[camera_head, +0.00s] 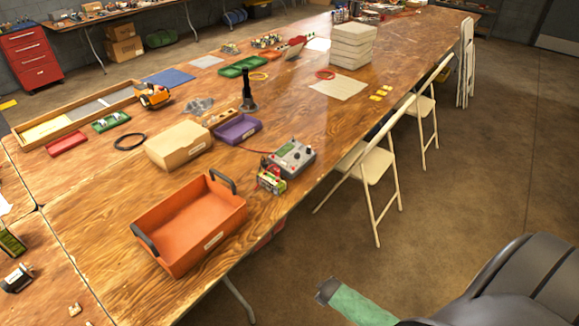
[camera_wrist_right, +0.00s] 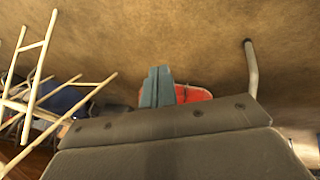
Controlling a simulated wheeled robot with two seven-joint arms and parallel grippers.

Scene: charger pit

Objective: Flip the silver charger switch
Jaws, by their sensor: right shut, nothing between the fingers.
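The silver charger (camera_head: 291,158) sits on the wooden table near its right edge in the head view, with dark knobs and a small screen on top. Its switch is too small to make out. A battery pack (camera_head: 270,179) with green sides stands just in front of it. My right gripper (camera_head: 327,290) is low at the bottom of the head view, over the floor, off the table and well apart from the charger. In the right wrist view its fingers (camera_wrist_right: 157,86) are together and empty. My left gripper is not in view.
An orange bin (camera_head: 190,228) with dark handles stands at the table's near edge. A purple tray (camera_head: 237,130) and a tan box (camera_head: 178,146) lie left of the charger. White folding chairs (camera_head: 366,165) stand along the right side. A red object (camera_wrist_right: 192,93) shows behind my fingers.

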